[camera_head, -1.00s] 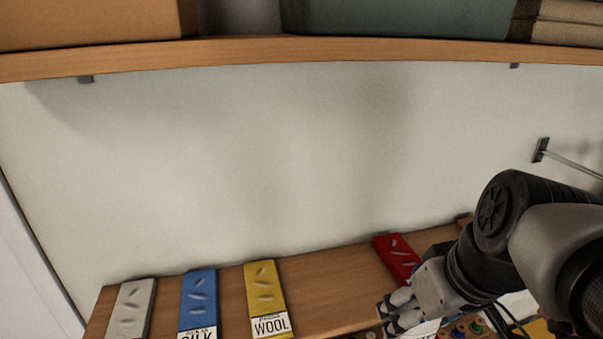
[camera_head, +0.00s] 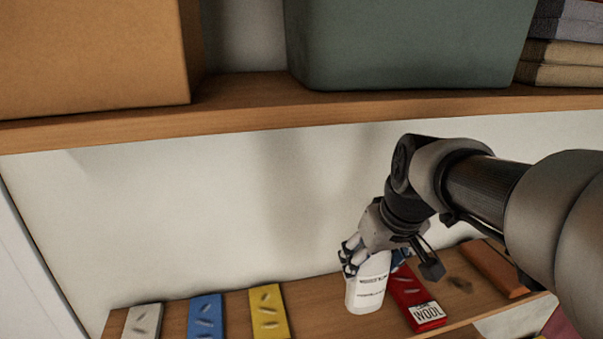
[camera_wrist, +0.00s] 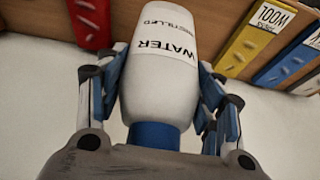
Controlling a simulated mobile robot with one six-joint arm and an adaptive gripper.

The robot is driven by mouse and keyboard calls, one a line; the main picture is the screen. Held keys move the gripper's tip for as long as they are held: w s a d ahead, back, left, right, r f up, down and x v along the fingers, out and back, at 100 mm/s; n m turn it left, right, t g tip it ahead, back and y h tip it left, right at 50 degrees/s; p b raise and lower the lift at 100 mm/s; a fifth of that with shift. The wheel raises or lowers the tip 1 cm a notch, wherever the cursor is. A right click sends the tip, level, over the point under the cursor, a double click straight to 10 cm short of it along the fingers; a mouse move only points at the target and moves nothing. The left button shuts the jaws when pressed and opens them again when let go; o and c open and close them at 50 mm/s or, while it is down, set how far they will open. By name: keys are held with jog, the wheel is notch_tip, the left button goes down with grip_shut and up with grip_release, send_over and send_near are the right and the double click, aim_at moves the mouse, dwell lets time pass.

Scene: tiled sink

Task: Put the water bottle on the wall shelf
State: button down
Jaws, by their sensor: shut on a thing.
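The water bottle (camera_head: 368,284) is white with dark lettering, and the wrist view shows its blue neck end (camera_wrist: 153,135). My gripper (camera_head: 348,258) is shut on it, with fingers on both sides of the bottle in the wrist view (camera_wrist: 160,95). In the head view the bottle is close to upright, base down, in front of the lower wooden wall shelf (camera_head: 325,296). I cannot tell whether its base touches the board. An upper wooden shelf (camera_head: 250,118) runs above it.
White, blue and yellow packets (camera_head: 268,312) lie on the lower shelf to the left, with free board before the bottle. A red packet (camera_head: 413,298) lies close on its right, and a brown block (camera_head: 495,268) farther right. An orange box (camera_head: 95,55) and green bin (camera_head: 410,45) stand above.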

jog(key=x, duration=0.7)
jog(key=shift+w+f+p, duration=0.2)
jog(key=shift+w+p, duration=0.2)
jog(key=shift+f, duration=0.1)
jog(key=shift+c, duration=2.3)
grip_release()
jog(key=shift+s+f, duration=0.1)
